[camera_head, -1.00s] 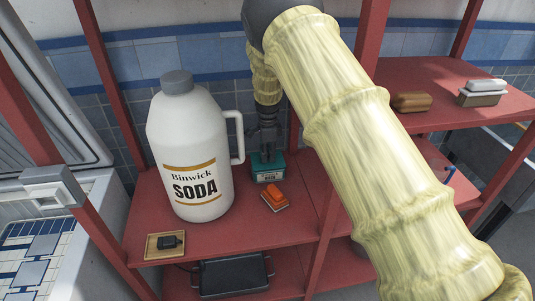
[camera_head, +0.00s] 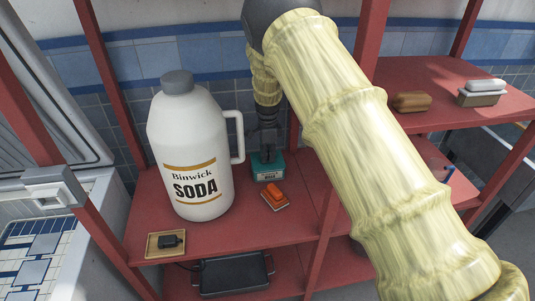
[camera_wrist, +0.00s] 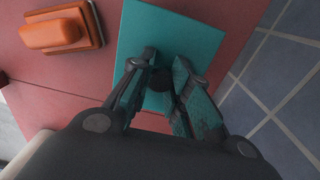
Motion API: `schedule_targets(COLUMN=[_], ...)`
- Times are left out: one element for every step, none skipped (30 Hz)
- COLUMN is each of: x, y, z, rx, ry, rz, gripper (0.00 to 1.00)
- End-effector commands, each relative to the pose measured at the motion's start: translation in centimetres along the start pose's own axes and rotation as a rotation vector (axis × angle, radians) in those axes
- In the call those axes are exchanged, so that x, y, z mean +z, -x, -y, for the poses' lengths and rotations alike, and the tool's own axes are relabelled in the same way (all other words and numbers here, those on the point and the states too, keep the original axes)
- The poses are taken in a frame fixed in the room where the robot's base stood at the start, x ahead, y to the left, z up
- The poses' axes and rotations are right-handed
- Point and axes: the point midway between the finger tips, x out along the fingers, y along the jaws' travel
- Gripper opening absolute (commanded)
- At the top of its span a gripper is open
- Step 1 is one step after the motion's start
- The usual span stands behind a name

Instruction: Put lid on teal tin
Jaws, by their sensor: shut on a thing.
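The teal tin (camera_head: 270,175), with a pale label on its front, stands on the red shelf beside the soda jug. My gripper (camera_head: 267,157) points down directly over it. In the wrist view, my gripper (camera_wrist: 161,80) is shut on the dark round knob of a flat teal lid (camera_wrist: 180,35). The lid lies at the tin's top, and its square face hides the tin's opening. I cannot tell whether it is fully seated or slightly above the rim.
A large white soda jug (camera_head: 190,150) stands close left of my gripper. An orange dish (camera_head: 273,196) lies just in front of the tin. A wooden tray with a dark item (camera_head: 166,243) is at the front left. A tiled wall (camera_wrist: 285,85) is close behind.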

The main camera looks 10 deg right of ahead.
Motion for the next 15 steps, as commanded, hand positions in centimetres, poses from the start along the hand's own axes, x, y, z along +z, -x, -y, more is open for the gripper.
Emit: schedule_targets(x=[-0.01,-0.01,-0.01,-0.01,-0.01,-0.01,-0.01,-0.01,-0.01,-0.01,-0.01,-0.01,-0.01,-0.01,-0.01], y=[0.01,0.0,0.0,0.0,0.0,0.0,0.0,0.0,0.0,0.0,0.01,0.01,0.01,0.01,0.01], z=[0.01,0.02,0.01,0.01,0.01,0.01,0.01,0.01,0.01,0.01,0.01,0.01,0.01,0.01,0.01], rx=[0.0,0.0,0.0,0.0,0.0,0.0,0.0,0.0,0.0,0.0,0.0,0.0,0.0,0.0,0.0], ry=[0.0,0.0,0.0,0.0,0.0,0.0,0.0,0.0,0.0,0.0,0.0,0.0,0.0,0.0,0.0], rz=[0.0,0.0,0.0,0.0,0.0,0.0,0.0,0.0,0.0,0.0,0.0,0.0,0.0,0.0,0.0], gripper=[0.0,0.0,0.0,0.0,0.0,0.0,0.0,0.0,0.24,0.3,0.35,0.43,0.44,0.44,0.44])
